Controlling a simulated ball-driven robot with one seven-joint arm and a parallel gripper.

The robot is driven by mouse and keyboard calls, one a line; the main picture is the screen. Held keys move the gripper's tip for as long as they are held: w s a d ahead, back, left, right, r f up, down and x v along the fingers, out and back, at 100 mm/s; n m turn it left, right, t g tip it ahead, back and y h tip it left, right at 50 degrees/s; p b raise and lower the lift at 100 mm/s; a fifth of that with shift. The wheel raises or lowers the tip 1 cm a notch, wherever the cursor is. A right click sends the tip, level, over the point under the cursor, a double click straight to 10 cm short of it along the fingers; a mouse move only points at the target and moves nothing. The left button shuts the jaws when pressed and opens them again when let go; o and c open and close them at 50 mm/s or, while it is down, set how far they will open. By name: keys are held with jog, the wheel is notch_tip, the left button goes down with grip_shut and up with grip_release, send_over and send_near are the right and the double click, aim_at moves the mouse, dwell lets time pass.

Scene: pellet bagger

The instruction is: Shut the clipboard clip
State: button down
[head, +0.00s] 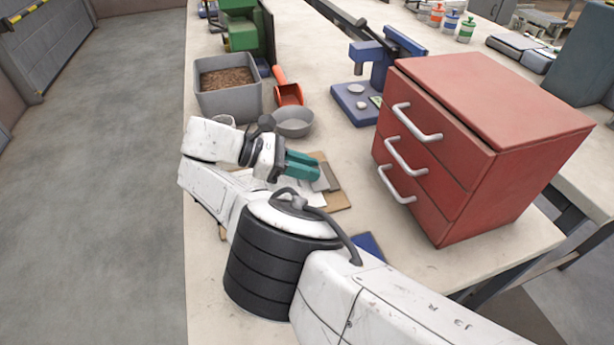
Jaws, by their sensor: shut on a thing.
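The clipboard (338,200) lies on the bench in front of the red drawer unit, a brown board with white paper on it. Its grey clip (328,179) is at the right end of the board, right at my fingertips. My gripper (318,172) has teal fingers and reaches in from the left over the clipboard. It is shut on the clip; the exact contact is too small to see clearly. My wrist and arm hide the left part of the board and paper. I cannot tell the clip's angle clearly.
The red drawer unit (480,135) stands close on the right, its handles facing the clipboard. A grey bowl (293,122), an orange scoop (288,93) and a grey bin of brown pellets (228,99) stand behind. A blue press (375,70) is further back.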

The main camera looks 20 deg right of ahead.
jog(key=shift+f+b, duration=0.2)
jog(key=shift+b, duration=0.35)
jog(key=c, duration=1)
grip_release()
jog(key=shift+r, duration=0.1)
jog(key=shift+a+r, duration=0.1)
